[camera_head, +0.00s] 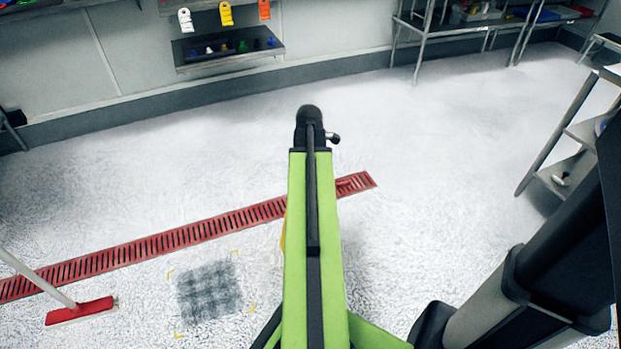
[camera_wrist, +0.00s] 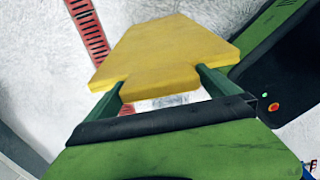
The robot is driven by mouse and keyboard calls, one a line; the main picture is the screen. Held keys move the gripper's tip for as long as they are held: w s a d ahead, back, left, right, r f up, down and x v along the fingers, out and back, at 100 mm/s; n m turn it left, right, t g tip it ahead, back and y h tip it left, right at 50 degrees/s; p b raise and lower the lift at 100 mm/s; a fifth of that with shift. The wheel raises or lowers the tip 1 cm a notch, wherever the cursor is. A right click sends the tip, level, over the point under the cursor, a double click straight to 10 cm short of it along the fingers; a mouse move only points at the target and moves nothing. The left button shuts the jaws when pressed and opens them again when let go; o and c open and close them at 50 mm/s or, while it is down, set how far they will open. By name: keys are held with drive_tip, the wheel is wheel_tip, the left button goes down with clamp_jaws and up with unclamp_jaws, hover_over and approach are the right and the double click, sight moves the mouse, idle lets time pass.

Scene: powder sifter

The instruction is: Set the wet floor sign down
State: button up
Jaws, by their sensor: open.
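The wet floor sign (camera_wrist: 165,48) is a flat yellow board in the wrist view. Its narrower near end lies between the two green fingers of my gripper (camera_wrist: 160,88), which are open on either side of it. Whether the fingers touch it, and whether its lower edge rests on the floor, I cannot tell. In the head view only a thin yellow sliver of the sign (camera_head: 283,236) shows at the left edge of my green arm, which hides the rest and my gripper. A dark checkered patch with yellow corner marks (camera_head: 209,292) lies on the floor to the left.
A red drain grate (camera_head: 150,246) crosses the white floor. A red-headed broom or squeegee (camera_head: 80,311) is at lower left. A wall shelf (camera_head: 228,55), metal racks (camera_head: 455,25) and a right-hand shelf unit (camera_head: 560,165) edge the room. The middle floor is clear.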

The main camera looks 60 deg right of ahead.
wheel_tip(320, 180, up, 12)
drive_tip(key=p, duration=1.1)
drive_tip(key=shift+p, duration=0.4)
drive_tip(key=w+a+m, duration=0.4)
drive_tip(key=w+a, duration=1.2)
drive_tip(key=a, duration=0.3)
drive_tip(key=w+a+m, duration=0.2)
drive_tip(key=a+m, duration=0.1)
drive_tip(key=a, duration=1.2)
drive_tip(key=w+a+m, duration=0.3)
drive_tip(key=a, duration=1.2)
drive_tip(key=shift+w+a+m, duration=0.2)
drive_tip(key=shift+w+m, duration=0.05)
drive_tip(key=shift+m, duration=0.15)
